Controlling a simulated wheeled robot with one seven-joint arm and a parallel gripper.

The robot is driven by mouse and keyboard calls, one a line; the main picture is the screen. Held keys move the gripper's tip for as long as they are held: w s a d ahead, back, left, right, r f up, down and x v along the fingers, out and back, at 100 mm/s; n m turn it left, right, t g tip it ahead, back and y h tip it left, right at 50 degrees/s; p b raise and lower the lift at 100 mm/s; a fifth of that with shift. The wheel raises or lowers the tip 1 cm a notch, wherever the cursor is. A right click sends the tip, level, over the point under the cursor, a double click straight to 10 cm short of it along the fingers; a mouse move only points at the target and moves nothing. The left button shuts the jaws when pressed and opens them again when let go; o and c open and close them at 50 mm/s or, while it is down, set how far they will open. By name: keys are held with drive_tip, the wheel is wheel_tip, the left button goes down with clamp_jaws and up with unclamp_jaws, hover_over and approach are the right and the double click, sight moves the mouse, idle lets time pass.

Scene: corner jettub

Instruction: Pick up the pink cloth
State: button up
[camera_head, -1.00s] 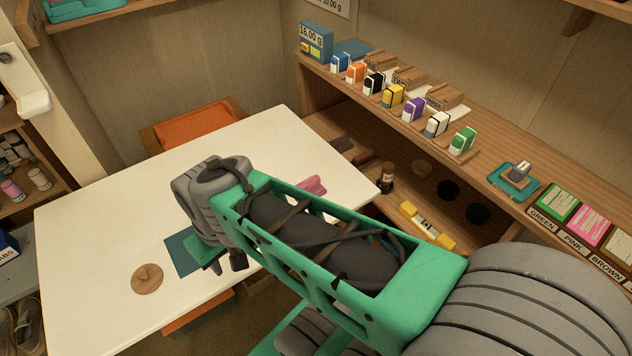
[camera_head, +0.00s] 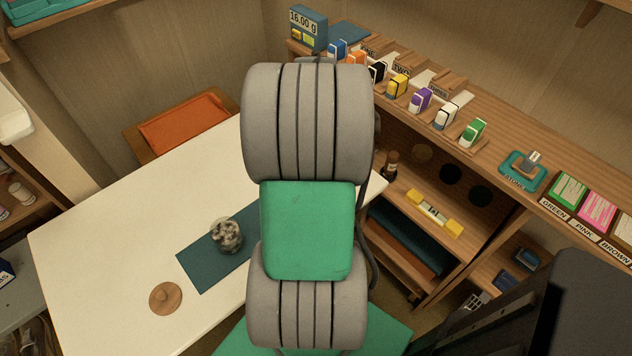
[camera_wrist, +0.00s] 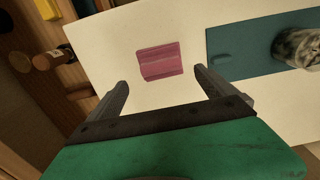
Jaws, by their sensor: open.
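The pink cloth (camera_wrist: 160,61) lies folded on the white table (camera_wrist: 115,40) in the wrist view, a little beyond my fingertips and roughly midway between them. My gripper (camera_wrist: 160,80) is open and empty, with one dark finger to each side and the cloth ahead of them. In the head view my arm stands in front of the table's right part and hides both the cloth and my gripper.
A dark teal mat (camera_head: 205,270) on the table bears a jar (camera_head: 227,236) with dark and pale contents. A round wooden lid (camera_head: 166,298) lies near the front edge. A shelf with small coloured boxes (camera_head: 420,98) runs along the right.

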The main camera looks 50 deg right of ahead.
drive_tip(key=shift+o, duration=0.2)
wheel_tip(320, 180, down, 8)
drive_tip(key=shift+s+a+r, duration=0.1)
drive_tip(key=shift+r, duration=0.05)
drive_tip(key=shift+c, duration=0.2)
drive_tip(key=c, duration=1.2)
